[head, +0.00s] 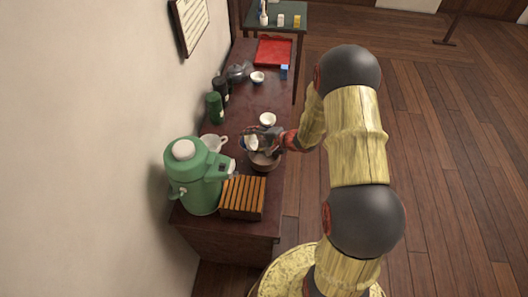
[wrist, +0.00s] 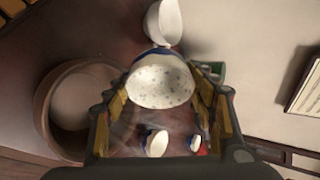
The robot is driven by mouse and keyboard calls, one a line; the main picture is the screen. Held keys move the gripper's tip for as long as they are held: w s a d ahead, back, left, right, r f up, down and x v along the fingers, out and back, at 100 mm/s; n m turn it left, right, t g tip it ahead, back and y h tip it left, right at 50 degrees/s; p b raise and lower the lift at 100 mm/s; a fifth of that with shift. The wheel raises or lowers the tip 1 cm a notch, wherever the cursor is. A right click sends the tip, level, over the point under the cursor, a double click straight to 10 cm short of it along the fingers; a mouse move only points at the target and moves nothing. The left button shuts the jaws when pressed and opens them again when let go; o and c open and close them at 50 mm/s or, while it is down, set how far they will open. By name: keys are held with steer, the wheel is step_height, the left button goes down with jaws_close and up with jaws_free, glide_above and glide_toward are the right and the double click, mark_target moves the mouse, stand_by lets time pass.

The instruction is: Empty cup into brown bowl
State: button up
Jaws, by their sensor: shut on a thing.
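My gripper (head: 262,136) reaches in over the dark table from the right. It is shut on a cup with a blue outside and white inside (wrist: 161,82), which is small and partly covered in the head view (head: 251,143). The cup's mouth shows towards the wrist camera, with small grey specks inside; I cannot tell whether they are pattern or contents. The brown bowl (head: 265,163) stands on the table just below and beside the gripper, partly hidden by it. In the wrist view the bowl (wrist: 46,104) lies left of the cup, and its inside looks empty where visible.
A white pitcher (head: 213,142), a green flask (head: 195,180) and a slatted wooden box (head: 243,197) stand close by. Small white cups (head: 268,119) (head: 257,77), dark and green canisters (head: 215,107), a kettle (head: 238,72) and a red tray (head: 273,51) stand farther back. The wall is left.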

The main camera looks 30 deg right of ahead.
mark_target(245, 138)
steer(key=shift+w+a+r+g+h+p, duration=0.2)
steer(key=shift+r+g+h+p, duration=0.1)
steer(key=shift+r+g+h, duration=0.25)
steer(key=shift+w+a+f+n+g+h, duration=0.2)
steer(key=shift+n+g+h, duration=0.1)
steer(key=shift+g+h, duration=0.2)
steer(key=shift+w+a+f+g+h+p, duration=0.2)
steer(key=shift+a+g+h+p, duration=0.25)
steer(key=shift+h, duration=0.4)
steer(key=a+h+p, duration=0.1)
steer(key=p, duration=0.1)
steer(key=shift+w+f+n+g+p, duration=0.1)
steer(key=shift+w+n+g+p, duration=0.25)
steer(key=shift+w+n+g, duration=0.05)
steer(key=a+h+p, duration=0.1)
steer(key=p, duration=0.4)
steer(key=w+a+g+h+p, duration=0.1)
steer(key=p, duration=0.4)
steer(key=shift+w+g, duration=0.2)
steer(key=shift+g, duration=0.1)
steer(key=p, duration=0.5)
steer(key=a+r+h+p, duration=0.1)
steer(key=p, duration=0.4)
steer(key=shift+w+r+n+g, duration=0.3)
steer(key=shift+w, duration=0.05)
steer(key=shift+a+r+p, duration=0.1)
steer(key=shift+r+p, duration=0.1)
steer(key=shift+p, duration=0.9)
